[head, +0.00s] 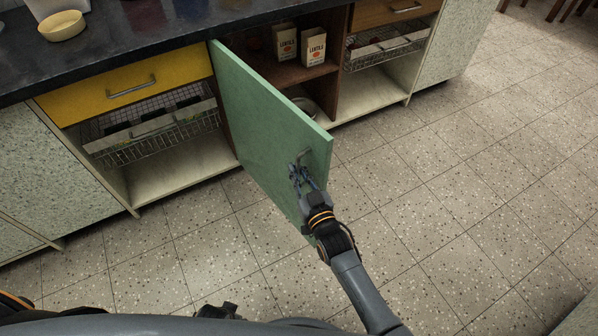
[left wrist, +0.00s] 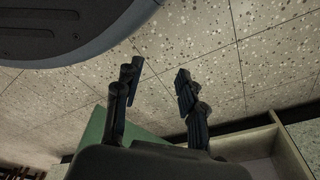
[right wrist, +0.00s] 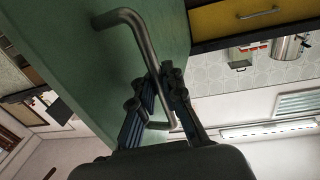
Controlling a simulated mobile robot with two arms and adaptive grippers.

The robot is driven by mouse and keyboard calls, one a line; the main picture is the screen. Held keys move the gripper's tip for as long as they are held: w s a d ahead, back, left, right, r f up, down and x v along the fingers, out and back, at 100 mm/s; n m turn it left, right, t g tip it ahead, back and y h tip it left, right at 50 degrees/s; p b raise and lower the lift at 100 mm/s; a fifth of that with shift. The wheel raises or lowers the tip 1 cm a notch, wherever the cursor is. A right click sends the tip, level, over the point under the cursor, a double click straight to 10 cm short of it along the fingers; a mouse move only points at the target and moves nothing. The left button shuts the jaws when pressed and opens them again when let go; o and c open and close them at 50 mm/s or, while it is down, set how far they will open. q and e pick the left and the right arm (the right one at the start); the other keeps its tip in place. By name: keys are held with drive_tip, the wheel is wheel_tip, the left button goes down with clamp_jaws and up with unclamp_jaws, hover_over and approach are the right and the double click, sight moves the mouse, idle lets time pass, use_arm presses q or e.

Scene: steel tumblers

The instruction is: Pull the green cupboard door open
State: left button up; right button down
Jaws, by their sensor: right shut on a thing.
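The green cupboard door (head: 262,135) stands swung well out from the cabinet, hinged at its left side. Its metal handle (right wrist: 140,45) is near the door's free edge. My right gripper (head: 303,172) is at the door's outer face, shut on the handle, with its fingers around the bar in the right wrist view (right wrist: 158,100). Inside the cupboard, two lentil boxes (head: 313,47) stand on a brown shelf (head: 292,72). My left gripper (left wrist: 155,85) is open and empty above the floor in the left wrist view. The green door shows partly behind it.
A yellow drawer (head: 128,90) with a wire basket (head: 150,128) below is left of the door. A yellow bowl (head: 62,26) sits on the dark counter (head: 150,25). The speckled tile floor (head: 450,180) is clear right of the door.

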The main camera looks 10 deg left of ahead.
drive_tip(key=shift+s+d+f, duration=0.1)
drive_tip(key=shift+d+f, duration=0.1)
drive_tip(key=shift+f, duration=0.15)
drive_tip(key=c, duration=1.7)
unclamp_jaws()
drive_tip(key=shift+r, duration=0.25)
drive_tip(key=shift+s, duration=0.1)
use_arm(q)
drive_tip(key=shift+w+d, duration=0.1)
drive_tip(key=shift+w, duration=0.15)
use_arm(e)
drive_tip(key=v, duration=1.2)
drive_tip(key=shift+d, duration=0.1)
